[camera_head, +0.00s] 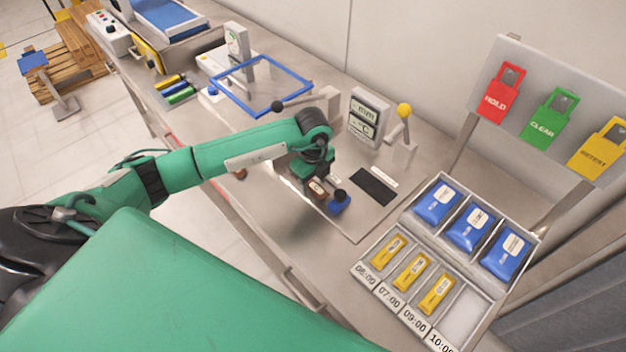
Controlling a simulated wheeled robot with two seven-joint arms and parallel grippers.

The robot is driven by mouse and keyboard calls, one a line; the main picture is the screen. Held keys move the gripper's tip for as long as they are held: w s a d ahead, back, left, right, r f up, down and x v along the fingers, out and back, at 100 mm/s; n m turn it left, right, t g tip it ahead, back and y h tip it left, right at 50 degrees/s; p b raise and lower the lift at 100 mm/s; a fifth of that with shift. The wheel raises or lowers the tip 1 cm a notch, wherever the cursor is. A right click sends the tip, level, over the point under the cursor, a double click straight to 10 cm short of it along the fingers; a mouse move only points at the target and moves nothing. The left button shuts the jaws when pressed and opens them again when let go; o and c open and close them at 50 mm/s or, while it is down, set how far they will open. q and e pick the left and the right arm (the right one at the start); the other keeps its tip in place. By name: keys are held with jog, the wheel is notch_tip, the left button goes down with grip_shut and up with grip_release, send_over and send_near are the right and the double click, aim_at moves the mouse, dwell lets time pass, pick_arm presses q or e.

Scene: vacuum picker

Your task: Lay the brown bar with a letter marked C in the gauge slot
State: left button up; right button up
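My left gripper (316,178) points down over the bench, at the end of the green arm from the left. A small brown bar (317,192) with a pale label shows right under it. The view is too small to read its letter or tell whether the fingers are closed on it. A grey gauge unit (365,118) with "mm" and "°C" displays stands behind, beside a yellow-knobbed lever (404,111). A black rectangle (373,187) lies flat to the right of the gripper. I cannot tell which part is the slot. My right gripper is out of view.
A blue piece with a dark knob (339,204) is close right of the brown bar. A tray (407,219) of blue packs and yellow bars stands right. A blue frame (262,86) is behind. Hold, clear and retest tags hang on a board (515,60). Bench is bare front-left of the tray.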

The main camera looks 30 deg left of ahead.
aim_at(313, 185)
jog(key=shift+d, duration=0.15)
pick_arm(q)
jog(key=shift+r, duration=0.5)
notch_tip(313, 185, up, 12)
jog(key=b, duration=0.3)
jog(key=shift+f, duration=0.25)
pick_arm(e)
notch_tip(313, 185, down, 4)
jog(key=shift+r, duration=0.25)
pick_arm(q)
jog(key=shift+f, duration=0.1)
